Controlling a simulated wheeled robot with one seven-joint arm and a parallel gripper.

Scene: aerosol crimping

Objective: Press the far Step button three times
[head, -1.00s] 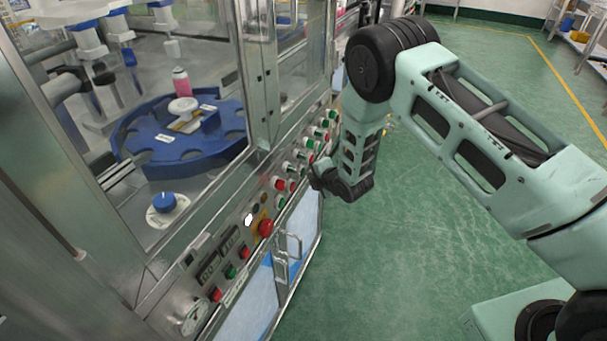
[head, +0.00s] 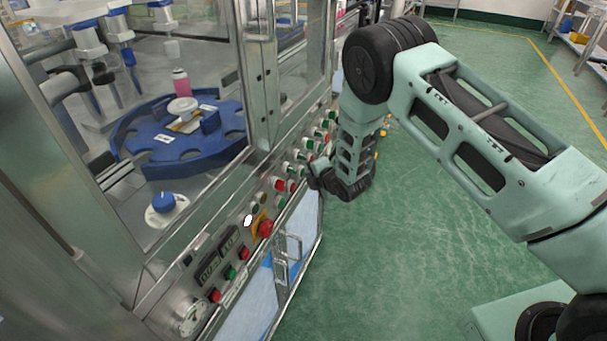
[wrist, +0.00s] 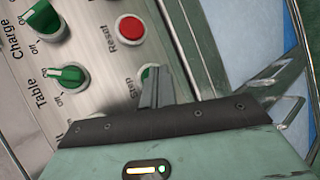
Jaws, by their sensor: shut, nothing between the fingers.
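My gripper (head: 314,172) is shut and empty, with its fingertips close to the button panel (head: 205,262) of the machine in the head view. In the wrist view the closed fingers (wrist: 154,88) point at the panel over a green button (wrist: 146,73) next to the word "Step". The fingers hide most of this button, and I cannot tell whether they touch it or press it in. A red Reset button (wrist: 130,28) sits above it. The head view does not show this Step button clearly, as my gripper is beside that part of the panel.
Green Table (wrist: 66,76) and Charge (wrist: 46,18) knobs lie left of my fingers. A red emergency stop (head: 265,228) and a metal door handle (head: 290,250) are nearer on the machine. Glass guards the blue turntable (head: 160,140). Green floor right of the machine is free.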

